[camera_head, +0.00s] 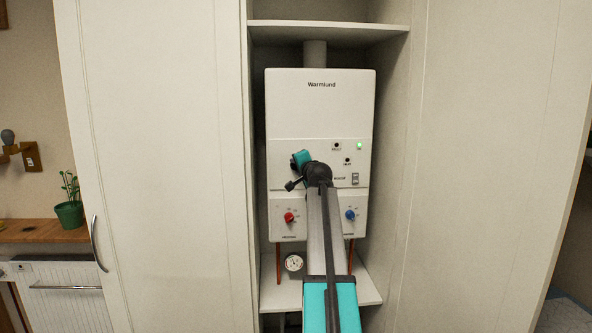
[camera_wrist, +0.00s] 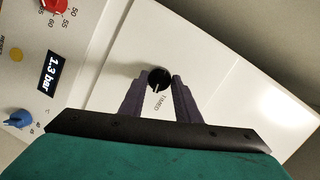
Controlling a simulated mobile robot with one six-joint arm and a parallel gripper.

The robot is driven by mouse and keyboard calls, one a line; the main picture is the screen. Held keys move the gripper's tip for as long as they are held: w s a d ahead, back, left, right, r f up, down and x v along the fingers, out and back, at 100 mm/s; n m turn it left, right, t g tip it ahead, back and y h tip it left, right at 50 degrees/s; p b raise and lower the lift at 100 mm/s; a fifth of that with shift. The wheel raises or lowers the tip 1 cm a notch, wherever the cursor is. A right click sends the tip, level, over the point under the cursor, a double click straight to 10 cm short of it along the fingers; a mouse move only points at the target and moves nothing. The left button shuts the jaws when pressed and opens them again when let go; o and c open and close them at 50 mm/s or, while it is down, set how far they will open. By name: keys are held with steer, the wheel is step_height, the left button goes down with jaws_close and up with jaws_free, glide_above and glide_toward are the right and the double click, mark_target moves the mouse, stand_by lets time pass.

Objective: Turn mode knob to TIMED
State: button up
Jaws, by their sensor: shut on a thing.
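The mode knob (camera_wrist: 158,76) is a small round black knob on the white front of the boiler (camera_head: 318,98). In the wrist view, it sits between the two purple fingers of my gripper (camera_wrist: 158,83), which is shut on it. A light pointer mark shows on the knob's lower part, on the side of a small printed label (camera_wrist: 161,102). The label's letters are tilted and seem to read TIMED. In the head view, my arm and wrist hide the knob and fingertips.
A red knob (camera_head: 289,217) and a blue knob (camera_head: 350,215) are low on the panel. A green light (camera_head: 359,145) is lit. The display (camera_wrist: 52,73) reads 1.3 bar. Cupboard walls stand close on both sides, and a gauge (camera_head: 293,262) is below.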

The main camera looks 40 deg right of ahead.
steer(key=n, duration=0.2)
steer(key=shift+w+d+r+n+g+h+b, duration=0.1)
steer(key=shift+r+n+g+h+b, duration=0.2)
steer(key=shift+r+n+g, duration=0.1)
stand_by(0.4)
steer(key=o, duration=1.1)
steer(key=shift+f, duration=0.15)
steer(key=shift+f, duration=0.1)
steer(key=b+v, duration=0.1)
steer(key=v, duration=0.6)
steer(key=b+v, duration=0.1)
steer(key=v, duration=0.6)
steer(key=shift+w+r+b, duration=0.1)
steer(key=shift+r+b, duration=0.1)
steer(key=shift+b, duration=0.2)
